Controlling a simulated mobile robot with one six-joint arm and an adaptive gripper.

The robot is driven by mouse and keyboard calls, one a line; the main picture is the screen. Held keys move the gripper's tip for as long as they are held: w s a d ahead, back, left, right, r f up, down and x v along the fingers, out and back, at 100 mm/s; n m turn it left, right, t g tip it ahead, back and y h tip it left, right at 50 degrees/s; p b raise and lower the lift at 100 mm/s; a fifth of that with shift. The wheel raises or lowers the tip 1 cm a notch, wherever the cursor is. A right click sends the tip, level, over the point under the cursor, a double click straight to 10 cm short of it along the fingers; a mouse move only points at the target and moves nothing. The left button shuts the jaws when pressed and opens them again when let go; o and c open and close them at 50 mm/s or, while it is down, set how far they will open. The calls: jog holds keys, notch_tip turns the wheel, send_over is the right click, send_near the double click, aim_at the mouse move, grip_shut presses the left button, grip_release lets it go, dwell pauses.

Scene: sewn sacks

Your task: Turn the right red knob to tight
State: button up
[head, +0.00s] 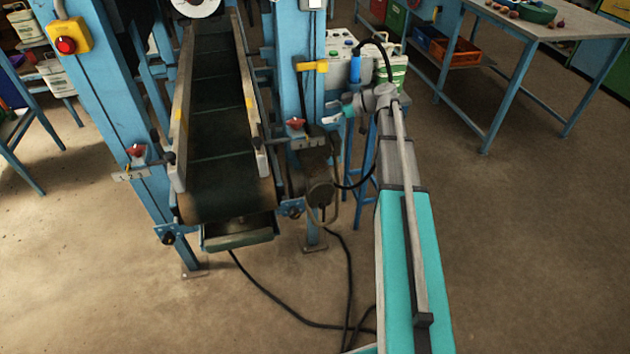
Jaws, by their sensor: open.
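The right red knob (296,123) sits on the blue post at the right side of the conveyor, above a small pale plate (308,143). The plate's markings are too small to read. The left red knob (137,150) is on the left post above a plate marked with numbers (131,173). My gripper (328,112) is open just right of the right knob, apart from it in the picture and pointing left towards it. Nothing shows between its fingers. The depth gap to the knob is hard to judge.
The dark conveyor belt (215,120) runs between the posts. A yellow box with a red button (68,42) is at upper left. Black cables (300,316) cross the floor.

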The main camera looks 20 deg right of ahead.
jog(key=s+a+f+m+g+h+p, duration=0.1)
jog(key=s+a+m+g+h+p, duration=0.2)
jog(key=s, duration=0.9)
jog(key=s+a+f+m+g+h+p, duration=0.1)
jog(key=s+a+m+h+p, duration=0.4)
jog(key=s, duration=0.8)
jog(key=shift+s+a+f+m+g+h, duration=0.35)
jog(key=shift+a+m+g+h, duration=0.55)
jog(key=shift+a+m+h, duration=1.1)
jog(key=shift+d+m, duration=0.35)
jog(key=shift+m, duration=0.15)
